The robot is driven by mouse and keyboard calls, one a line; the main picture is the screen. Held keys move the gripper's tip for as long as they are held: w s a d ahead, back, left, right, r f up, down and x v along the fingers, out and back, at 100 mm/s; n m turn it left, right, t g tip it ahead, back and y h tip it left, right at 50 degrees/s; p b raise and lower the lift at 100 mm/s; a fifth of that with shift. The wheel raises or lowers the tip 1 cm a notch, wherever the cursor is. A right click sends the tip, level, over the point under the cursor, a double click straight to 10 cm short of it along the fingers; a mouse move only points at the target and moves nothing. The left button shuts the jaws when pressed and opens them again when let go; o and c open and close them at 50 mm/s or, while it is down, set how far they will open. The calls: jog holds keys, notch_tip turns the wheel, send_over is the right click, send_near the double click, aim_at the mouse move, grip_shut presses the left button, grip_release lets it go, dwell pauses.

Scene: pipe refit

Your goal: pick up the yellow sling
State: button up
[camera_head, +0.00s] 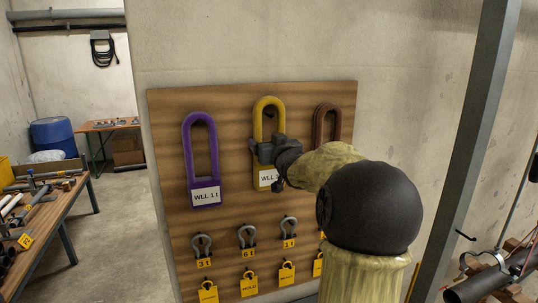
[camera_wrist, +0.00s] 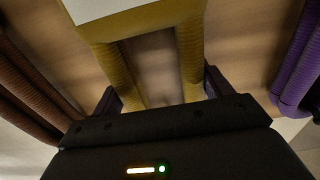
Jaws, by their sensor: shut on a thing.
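The yellow sling (camera_head: 270,104) hangs as a long loop on the wooden board, with a white label at its lower part that is partly hidden behind my gripper. My gripper (camera_head: 266,146) is at the middle of the loop and shut on it. In the wrist view the two strands of the yellow sling (camera_wrist: 190,58) run between the fingers of my gripper (camera_wrist: 160,95), with the label sleeve at the top edge. The sling still lies close to the board; I cannot tell whether it is clear of its hook.
A purple sling (camera_head: 187,150) marked WLL 1 t hangs to the left, a brown sling (camera_head: 328,118) to the right. Shackles (camera_head: 247,236) and yellow tags (camera_head: 249,287) hang below on the board (camera_head: 168,120). A grey post (camera_head: 470,130) stands at right, a workbench (camera_head: 60,205) at left.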

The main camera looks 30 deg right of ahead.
aim_at(265, 124)
notch_tip(265, 124, up, 4)
jog(key=shift+r, duration=0.2)
jog(key=b+v, duration=0.2)
jog(key=v, duration=1.7)
jog(key=shift+s, duration=0.3)
jog(key=shift+f, duration=0.1)
